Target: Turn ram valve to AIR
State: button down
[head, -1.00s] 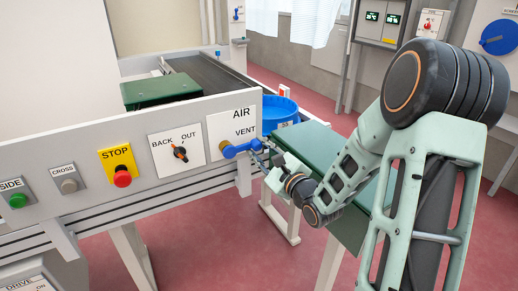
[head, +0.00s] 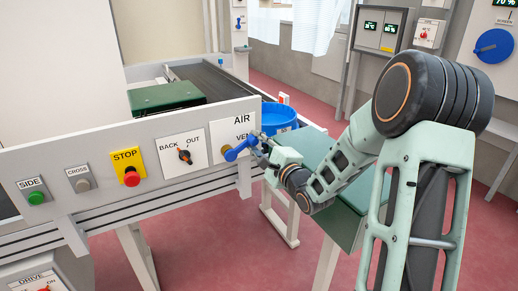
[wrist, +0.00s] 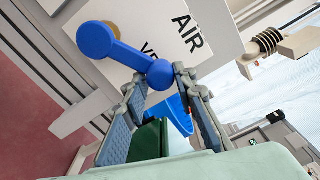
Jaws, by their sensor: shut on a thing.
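The ram valve is a blue lever (head: 240,148) on a white plate marked AIR above and VENT below (head: 233,133). The lever points right and tilts upward, covering part of the word VENT. In the wrist view the lever (wrist: 121,54) runs from its round hub at upper left to a rounded end at the fingertips. My gripper (head: 260,141) is at the lever's free end, right of the plate. In the wrist view my gripper (wrist: 158,80) is shut on that end, with one finger on each side.
Left along the panel are the BACK/OUT knob (head: 184,156), the red STOP button (head: 132,177), the CROSS button (head: 82,185) and the green SIDE button (head: 37,197). A blue tub (head: 279,117) and a green-topped bench (head: 318,150) stand behind and beside my gripper.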

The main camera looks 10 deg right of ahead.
jog(key=r+n, duration=0.1)
jog(key=a+r+n, duration=0.1)
jog(key=n, duration=0.1)
jog(key=shift+s+a+r, duration=0.1)
jog(key=shift+a+r, duration=0.1)
jog(key=shift+r, duration=0.1)
jog(key=n, duration=0.1)
jog(key=a+r+n, duration=0.1)
jog(key=shift+s+a+r+n, duration=0.1)
jog(key=shift+s+a+n, duration=0.15)
jog(key=shift+n, duration=0.15)
jog(key=n, duration=0.1)
jog(key=a+n+b, duration=0.1)
jog(key=a+r+n+b, duration=0.1)
jog(key=shift+s+a, duration=0.1)
jog(key=shift+s, duration=0.25)
jog(key=shift+s+a+r+n+b, duration=0.1)
jog(key=shift+s+a+n+b, duration=0.15)
jog(key=shift+a+n+b, duration=0.6)
jog(key=shift+s+a+r+n+b, duration=0.15)
jog(key=shift+a+n+b, duration=0.25)
jog(key=shift+n, duration=0.85)
jog(key=shift+s, duration=0.1)
jog(key=shift+a+f, duration=0.1)
jog(key=shift+f, duration=0.05)
jog(key=c, duration=1.7)
grip_release()
jog(key=shift+f, duration=0.1)
jog(key=shift+o, duration=0.2)
jog(key=shift+s, duration=0.1)
